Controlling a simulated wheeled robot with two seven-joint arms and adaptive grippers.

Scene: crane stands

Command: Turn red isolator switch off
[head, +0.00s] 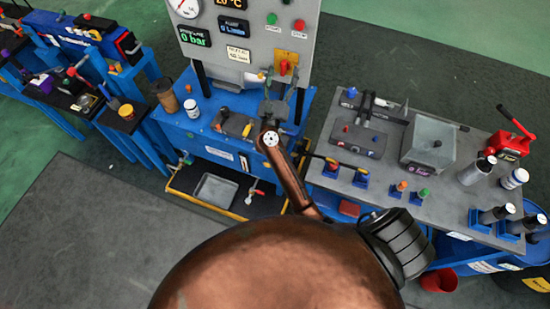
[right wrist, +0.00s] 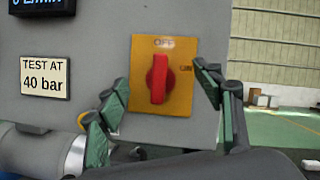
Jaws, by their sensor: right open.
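The red isolator switch (head: 284,68) is on a yellow plate on the grey control panel, above my right gripper (head: 277,96) in the head view. In the right wrist view the red switch handle (right wrist: 158,80) stands upright, in line with the "OFF" label at the top of the yellow plate (right wrist: 180,55); "ON" is at the right. In that view my right gripper (right wrist: 162,105) is open and empty, one green-padded finger on each side of the switch, with visible gaps to the handle. My left gripper is not in view.
The panel (head: 250,45) also carries displays, a gauge and small buttons. A blue bench (head: 180,125) with a brown cup and a white can is below it. A grey table (head: 330,185) with a box and bottles stands at the right. Green floor is free behind.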

